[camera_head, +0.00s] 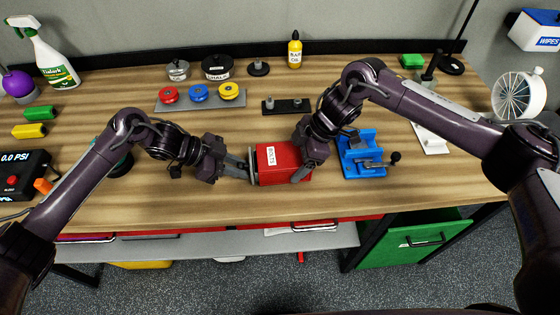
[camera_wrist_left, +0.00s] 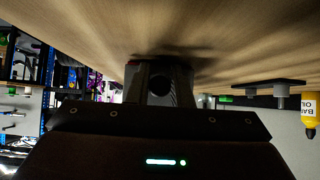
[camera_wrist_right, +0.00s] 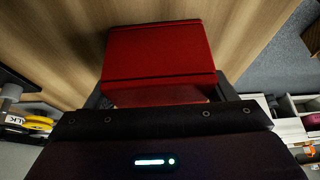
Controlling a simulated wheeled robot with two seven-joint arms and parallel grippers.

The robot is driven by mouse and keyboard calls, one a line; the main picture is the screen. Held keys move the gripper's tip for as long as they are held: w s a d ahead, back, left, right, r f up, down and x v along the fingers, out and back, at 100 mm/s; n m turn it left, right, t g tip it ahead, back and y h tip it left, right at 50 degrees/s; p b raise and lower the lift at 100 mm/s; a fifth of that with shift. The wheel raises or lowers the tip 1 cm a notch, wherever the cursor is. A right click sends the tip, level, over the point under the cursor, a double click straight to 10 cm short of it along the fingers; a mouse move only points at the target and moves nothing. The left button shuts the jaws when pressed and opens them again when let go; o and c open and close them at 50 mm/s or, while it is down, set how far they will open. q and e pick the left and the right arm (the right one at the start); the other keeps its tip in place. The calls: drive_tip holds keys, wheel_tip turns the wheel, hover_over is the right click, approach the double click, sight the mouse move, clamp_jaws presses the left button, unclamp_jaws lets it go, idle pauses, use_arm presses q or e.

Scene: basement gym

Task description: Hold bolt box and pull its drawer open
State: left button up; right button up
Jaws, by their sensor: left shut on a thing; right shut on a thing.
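The red bolt box (camera_head: 274,157) with a white label on top sits on the wooden workbench, near its front edge. Its drawer front (camera_head: 252,166) is a thin greyish panel on the left side, close against the box; I cannot tell if there is a gap. My left gripper (camera_head: 243,168) is shut at this drawer front, from the left; the handle is hidden. My right gripper (camera_head: 302,166) is shut on the right part of the box body. The right wrist view shows the red box (camera_wrist_right: 158,55) between the fingers. In the left wrist view, the gripper (camera_wrist_left: 158,82) hides its hold.
A blue vise (camera_head: 362,155) stands just right of the box. Behind are a tray with coloured knobs (camera_head: 200,98), a black plate with pegs (camera_head: 285,105) and a yellow oil bottle (camera_head: 295,50). A pressure gauge box (camera_head: 22,174) stands at left. Bench left of the box is mostly clear.

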use_arm(q)
drive_tip(key=shift+a, duration=1.3)
use_arm(e)
drive_tip(key=shift+d+f, duration=0.1)
drive_tip(key=shift+d, duration=0.1)
use_arm(q)
drive_tip(key=shift+s+a, duration=0.15)
drive_tip(key=shift+a, duration=2.5)
drive_tip(key=shift+d, duration=0.1)
drive_tip(key=o, duration=0.9)
drive_tip(key=shift+o, duration=0.2)
drive_tip(key=shift+v, duration=4)
